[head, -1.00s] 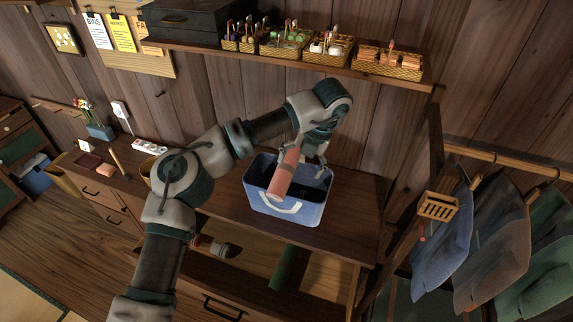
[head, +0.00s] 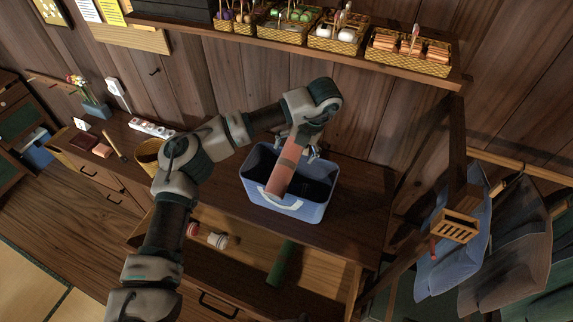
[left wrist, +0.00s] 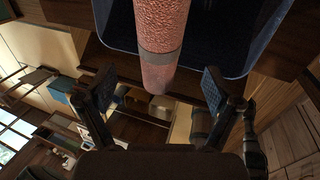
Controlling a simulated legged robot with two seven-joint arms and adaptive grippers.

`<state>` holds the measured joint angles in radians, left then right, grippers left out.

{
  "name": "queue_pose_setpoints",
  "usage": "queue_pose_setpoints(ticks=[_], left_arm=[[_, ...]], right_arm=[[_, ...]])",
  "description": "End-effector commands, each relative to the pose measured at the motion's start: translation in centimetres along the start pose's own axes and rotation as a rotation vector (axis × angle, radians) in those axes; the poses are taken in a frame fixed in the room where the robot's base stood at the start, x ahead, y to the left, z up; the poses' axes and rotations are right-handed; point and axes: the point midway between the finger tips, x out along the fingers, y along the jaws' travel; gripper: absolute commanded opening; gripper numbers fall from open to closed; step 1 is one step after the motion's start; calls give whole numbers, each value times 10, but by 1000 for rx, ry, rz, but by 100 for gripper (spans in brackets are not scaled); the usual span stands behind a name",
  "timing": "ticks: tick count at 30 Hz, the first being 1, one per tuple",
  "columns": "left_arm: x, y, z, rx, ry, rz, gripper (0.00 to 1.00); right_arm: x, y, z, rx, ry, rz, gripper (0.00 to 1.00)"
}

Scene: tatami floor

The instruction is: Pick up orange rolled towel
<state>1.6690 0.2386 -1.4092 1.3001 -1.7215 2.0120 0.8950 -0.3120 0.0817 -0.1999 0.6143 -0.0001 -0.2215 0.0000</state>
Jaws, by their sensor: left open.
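The orange rolled towel (head: 285,168) is a pinkish-orange cylinder with a darker band. It sticks up tilted out of the blue bin (head: 310,211) on the wooden counter. My left gripper (head: 313,152) is over the back of the bin, just behind the towel, which partly hides it. In the left wrist view the towel (left wrist: 162,28) comes down from the top, its end near the gap between my spread fingers (left wrist: 158,90). The fingers look apart from it, with nothing gripped. My right gripper is not in view.
A shelf with wicker baskets (head: 408,52) runs above the counter. An open drawer below holds a green roll (head: 281,263) and a bottle (head: 208,235). A wooden post and hanging clothes (head: 453,255) are at the right. The counter right of the bin is clear.

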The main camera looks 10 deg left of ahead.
Motion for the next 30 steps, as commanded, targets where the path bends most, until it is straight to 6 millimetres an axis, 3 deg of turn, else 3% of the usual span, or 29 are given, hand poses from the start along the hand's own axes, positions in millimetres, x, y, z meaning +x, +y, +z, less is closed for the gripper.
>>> queue_pose_setpoints(ticks=[3,11,18,26,27,30], left_arm=[[20,0,0,1,3,-2,91],[41,-1,0,1,2,-2,91],[75,0,4,0,1,0,91],[81,0,4,0,-1,0,91],[81,0,4,0,-1,0,88],[80,0,4,0,-1,0,63]], right_arm=[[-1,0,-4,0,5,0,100],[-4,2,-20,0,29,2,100],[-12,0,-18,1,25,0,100],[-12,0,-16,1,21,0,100],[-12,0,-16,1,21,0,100],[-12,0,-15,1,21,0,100]])
